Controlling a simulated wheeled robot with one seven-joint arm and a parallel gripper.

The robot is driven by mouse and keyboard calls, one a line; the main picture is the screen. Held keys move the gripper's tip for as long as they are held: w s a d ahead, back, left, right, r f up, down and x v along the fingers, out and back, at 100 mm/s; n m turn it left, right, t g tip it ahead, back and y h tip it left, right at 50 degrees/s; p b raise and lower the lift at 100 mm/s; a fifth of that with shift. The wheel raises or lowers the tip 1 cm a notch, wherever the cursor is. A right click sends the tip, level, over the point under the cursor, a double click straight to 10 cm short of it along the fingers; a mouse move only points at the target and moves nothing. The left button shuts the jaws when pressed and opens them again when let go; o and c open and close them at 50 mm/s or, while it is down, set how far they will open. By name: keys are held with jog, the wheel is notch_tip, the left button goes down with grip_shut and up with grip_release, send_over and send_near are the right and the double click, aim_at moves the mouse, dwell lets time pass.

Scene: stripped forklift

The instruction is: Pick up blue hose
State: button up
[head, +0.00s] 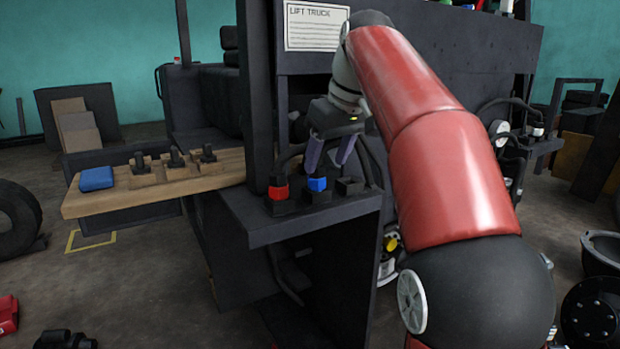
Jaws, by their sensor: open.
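The blue hose shows as a black hose end with a blue collar (317,184), seated in a black block on the dark shelf (300,228) of the forklift. A second hose end with a red collar (278,191) stands just left of it. My gripper (329,160) points down right above the blue collar, its purple-grey fingers apart. It is open, and I see nothing held between the fingers. The fingertips are close to the blue collar; I cannot tell whether they touch it. My wrist and arm hide part of the hose behind.
An empty-looking black block (350,187) sits right of the blue collar. A dark upright post (257,95) stands close at the left. A wooden board (150,187) holds several black fittings and a blue box (97,179). A dark panel with a "LIFT TRUCK" sign (315,27) stands behind.

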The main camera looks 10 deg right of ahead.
aim_at(321, 167)
jog(key=x, duration=0.4)
jog(key=shift+w+a+r+b, duration=0.1)
jog(key=shift+w+r+b, duration=0.05)
jog(key=shift+w+b, duration=0.25)
jog(key=shift+w+a+f, duration=0.1)
jog(key=shift+w+f, duration=0.15)
jog(key=shift+f, duration=0.3)
jog(key=shift+c, duration=0.3)
grip_shut()
